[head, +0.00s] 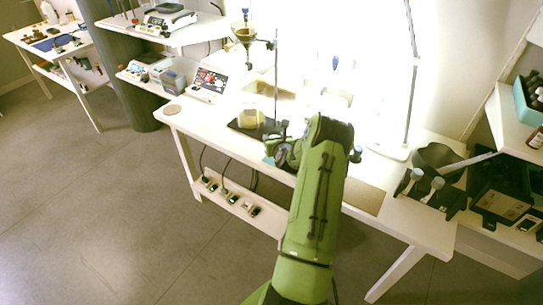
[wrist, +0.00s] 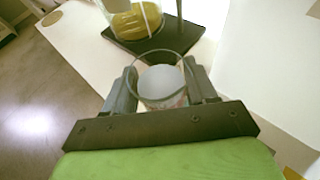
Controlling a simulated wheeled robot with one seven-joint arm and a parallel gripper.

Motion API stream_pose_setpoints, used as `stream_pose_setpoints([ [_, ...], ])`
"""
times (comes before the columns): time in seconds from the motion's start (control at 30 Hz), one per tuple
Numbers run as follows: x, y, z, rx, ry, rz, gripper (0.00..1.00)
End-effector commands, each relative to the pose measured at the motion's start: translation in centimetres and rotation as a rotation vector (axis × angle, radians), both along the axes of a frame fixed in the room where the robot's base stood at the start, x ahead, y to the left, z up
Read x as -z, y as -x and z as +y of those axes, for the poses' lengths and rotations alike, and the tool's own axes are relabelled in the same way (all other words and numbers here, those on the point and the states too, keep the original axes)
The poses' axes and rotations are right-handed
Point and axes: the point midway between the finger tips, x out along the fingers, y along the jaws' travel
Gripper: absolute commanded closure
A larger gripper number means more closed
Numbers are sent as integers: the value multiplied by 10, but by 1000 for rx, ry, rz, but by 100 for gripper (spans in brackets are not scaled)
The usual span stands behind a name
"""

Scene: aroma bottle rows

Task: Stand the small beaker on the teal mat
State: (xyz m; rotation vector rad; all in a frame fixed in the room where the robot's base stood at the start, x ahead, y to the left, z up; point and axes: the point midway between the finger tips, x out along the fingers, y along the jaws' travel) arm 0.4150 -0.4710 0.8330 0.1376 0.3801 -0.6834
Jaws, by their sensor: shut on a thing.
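My gripper (wrist: 163,88) is shut on the small beaker (wrist: 161,84), a clear glass with a round rim, held upright between the two fingers in the wrist view. In the head view my gripper (head: 283,150) is over the front edge of the white bench, and the beaker cannot be made out there. A small teal patch (head: 269,160), likely the teal mat, shows just beside my gripper, mostly hidden by my arm. Whether the beaker touches anything below cannot be told.
A larger glass vessel with yellow-brown contents (wrist: 135,20) stands on a dark stand base (wrist: 150,45), just beyond the beaker. The stand carries a funnel (head: 244,33) above. A brown board (head: 363,196) lies at the bench's right. A round cork pad (head: 172,110) lies at the left.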

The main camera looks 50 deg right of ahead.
Motion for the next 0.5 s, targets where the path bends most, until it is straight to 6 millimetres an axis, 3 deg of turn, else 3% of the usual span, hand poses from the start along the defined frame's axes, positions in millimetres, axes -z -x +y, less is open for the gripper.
stream_pose_setpoints([
  [0.3, 49, 0, 0, 0, 1, 0, 78],
  [0.5, 47, 0, 0, 1, 3, -1, 78],
])
